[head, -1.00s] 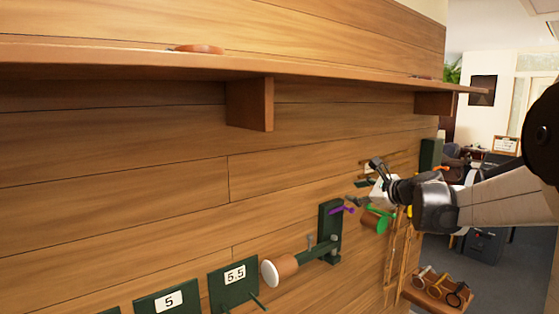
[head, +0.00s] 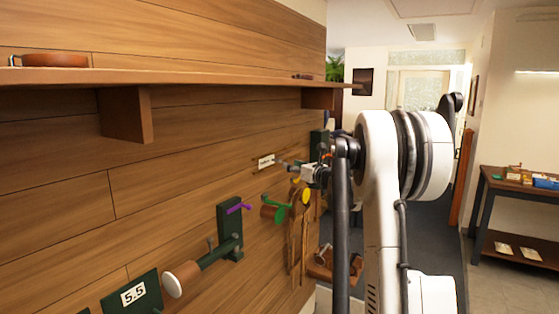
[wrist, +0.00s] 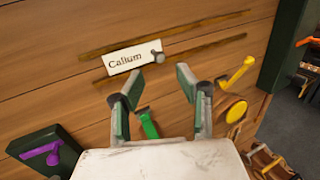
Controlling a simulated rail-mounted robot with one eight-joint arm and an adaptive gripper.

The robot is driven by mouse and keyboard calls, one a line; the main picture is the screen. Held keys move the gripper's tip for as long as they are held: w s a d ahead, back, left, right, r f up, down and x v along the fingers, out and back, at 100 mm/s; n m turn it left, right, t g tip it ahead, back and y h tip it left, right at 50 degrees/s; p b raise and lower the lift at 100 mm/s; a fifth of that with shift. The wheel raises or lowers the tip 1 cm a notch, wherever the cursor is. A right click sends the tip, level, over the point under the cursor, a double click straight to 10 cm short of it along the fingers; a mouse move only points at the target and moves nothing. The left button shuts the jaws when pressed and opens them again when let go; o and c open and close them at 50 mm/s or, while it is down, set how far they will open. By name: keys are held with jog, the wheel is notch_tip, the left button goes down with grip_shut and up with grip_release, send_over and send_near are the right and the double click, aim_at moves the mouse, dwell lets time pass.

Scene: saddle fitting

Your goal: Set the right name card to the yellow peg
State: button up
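A white name card (wrist: 134,58) reading "Callum" lies against the plank wall between two thin wooden strips. A grey knob (wrist: 157,56) shows at its right end. The card also shows in the head view (head: 266,161), just left of my gripper (head: 307,171). In the wrist view my gripper (wrist: 158,82) is open, its two dark green fingers spread below the card with nothing between them. A yellow peg (wrist: 237,75) sticks out of the wall to the right of the fingers. No second name card is clear in these frames.
A green peg (wrist: 149,124) shows between and below the fingers, a purple peg (wrist: 41,152) at lower left. A yellow disc (wrist: 236,110) hangs below the yellow peg. A long shelf (head: 180,77) runs above. A side table (head: 510,187) stands at far right.

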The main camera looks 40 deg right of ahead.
aim_at(281, 161)
jog(key=w, duration=0.4)
jog(key=w+p, duration=0.1)
jog(key=w, duration=0.3)
jog(key=shift+w+d, duration=0.2)
jog(key=shift+w, duration=0.05)
grip_shut()
